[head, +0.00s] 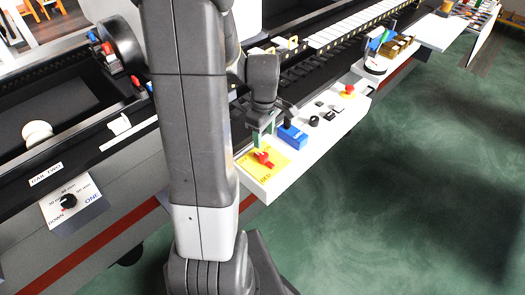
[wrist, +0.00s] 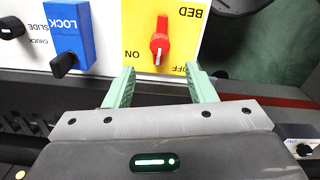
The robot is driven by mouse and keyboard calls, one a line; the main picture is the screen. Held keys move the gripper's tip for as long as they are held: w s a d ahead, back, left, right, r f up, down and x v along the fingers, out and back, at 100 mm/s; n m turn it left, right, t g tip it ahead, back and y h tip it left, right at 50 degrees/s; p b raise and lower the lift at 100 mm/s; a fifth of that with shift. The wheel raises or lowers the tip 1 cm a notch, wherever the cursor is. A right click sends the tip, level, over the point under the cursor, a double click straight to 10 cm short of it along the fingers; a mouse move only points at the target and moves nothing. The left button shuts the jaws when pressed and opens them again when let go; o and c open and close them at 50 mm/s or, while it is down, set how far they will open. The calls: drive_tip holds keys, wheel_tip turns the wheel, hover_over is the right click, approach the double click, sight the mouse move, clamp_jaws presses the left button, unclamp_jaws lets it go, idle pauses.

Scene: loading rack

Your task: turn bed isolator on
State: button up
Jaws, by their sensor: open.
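The bed isolator is a red rotary knob (head: 263,158) on a yellow plate (head: 282,163) at the near end of the white control panel. In the wrist view, the knob (wrist: 160,40) has a white pointer line, and the plate is lettered BED, ON and OFF upside down. The pointer faces down the picture, between ON at left and OFF at right. My gripper (wrist: 160,77) is open, with its two green fingers apart and nothing between them. The fingertips are just below the knob in that view, not around it. In the head view, my gripper (head: 262,136) hangs close over the plate.
A blue LOCK block (wrist: 68,35) with a black lever stands beside the yellow plate. A black knob (wrist: 12,28) lies beyond it. Farther along the panel is a red button on yellow (head: 348,90). Green floor is open at right.

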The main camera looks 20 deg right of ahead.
sight(264, 155)
wheel_tip(264, 155, down, 9)
drive_tip(key=shift+f, duration=0.15)
idle(0.4)
drive_tip(key=c, duration=1)
